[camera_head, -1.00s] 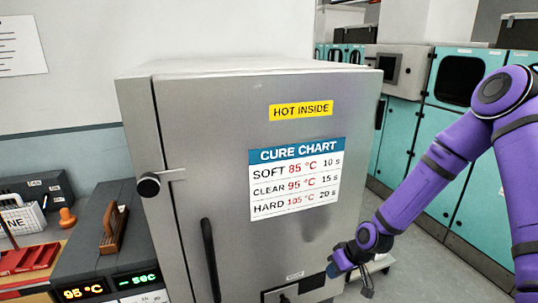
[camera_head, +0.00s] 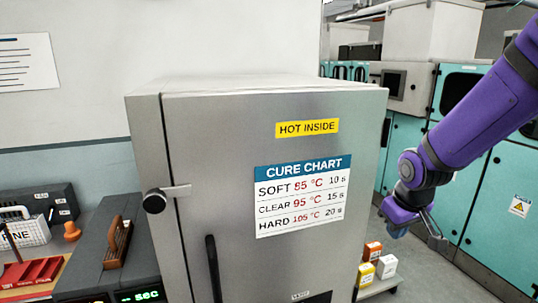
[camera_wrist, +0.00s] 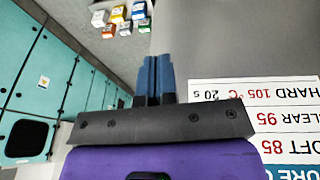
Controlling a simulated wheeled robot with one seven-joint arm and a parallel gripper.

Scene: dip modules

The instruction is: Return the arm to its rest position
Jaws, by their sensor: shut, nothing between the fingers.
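My purple arm comes in from the right in the head view, and my gripper (camera_head: 436,242) hangs at its lower end, to the right of the steel cure oven (camera_head: 225,120). In the wrist view my gripper (camera_wrist: 155,75) shows its two blue-grey fingers pressed together, with nothing between them. The oven's door is shut, with a black handle (camera_head: 212,268) and a latch knob (camera_head: 154,201). The cure chart (camera_head: 300,197) on the door also shows upside down in the wrist view (camera_wrist: 255,120), to the right of the fingers.
Small coloured boxes (camera_head: 386,266) stand on a low shelf right of the oven. Teal cabinets (camera_head: 480,190) line the right side.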

